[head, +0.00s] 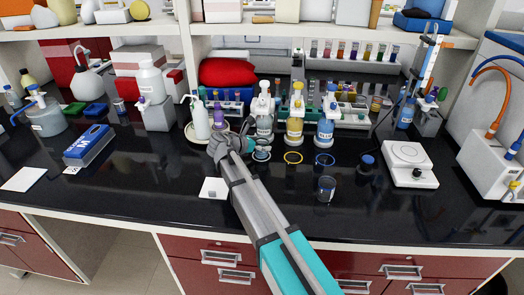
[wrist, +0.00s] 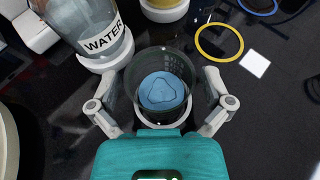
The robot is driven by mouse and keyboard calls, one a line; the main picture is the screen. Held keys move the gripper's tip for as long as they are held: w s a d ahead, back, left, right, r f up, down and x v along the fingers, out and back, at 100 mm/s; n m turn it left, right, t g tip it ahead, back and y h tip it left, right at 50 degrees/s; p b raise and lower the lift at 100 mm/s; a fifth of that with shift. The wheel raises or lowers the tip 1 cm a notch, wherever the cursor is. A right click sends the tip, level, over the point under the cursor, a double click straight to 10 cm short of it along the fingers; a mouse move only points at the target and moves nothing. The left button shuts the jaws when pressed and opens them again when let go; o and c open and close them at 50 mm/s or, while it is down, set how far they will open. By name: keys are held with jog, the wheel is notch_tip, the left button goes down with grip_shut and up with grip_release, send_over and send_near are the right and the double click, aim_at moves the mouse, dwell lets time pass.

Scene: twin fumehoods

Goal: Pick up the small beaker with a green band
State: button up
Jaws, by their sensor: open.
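A small clear beaker (wrist: 146,66) stands on the dark counter in the wrist view, with a blue disc-like piece (wrist: 161,92) showing inside its rim. Its wall looks dark greenish, but I cannot make out a distinct green band. My gripper (wrist: 157,100) is open, with one finger on each side of the beaker. I cannot tell whether the fingers touch it. In the head view a small round vessel (head: 262,154) stands just right of my gripper, partly hidden by it; it seems to be this beaker. Another clear beaker (head: 326,189) stands farther right, nearer the front.
A bottle labelled WATER (wrist: 104,40) stands close beside the beaker, also visible in the head view (head: 264,122). Yellow-capped (head: 295,126) and blue-capped (head: 326,128) bottles stand to its right. A yellow ring (head: 293,157) and blue ring (head: 325,159) lie flat.

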jog(key=c, duration=1.2)
jog(key=shift+r, duration=0.1)
jog(key=shift+r+p, duration=0.9)
jog(key=shift+p, duration=0.1)
jog(key=s+d+r+p, duration=0.2)
jog(key=s+r+p, duration=0.9)
jog(key=s, duration=0.2)
jog(key=shift+s+d, duration=0.3)
jog(key=shift+s, duration=0.1)
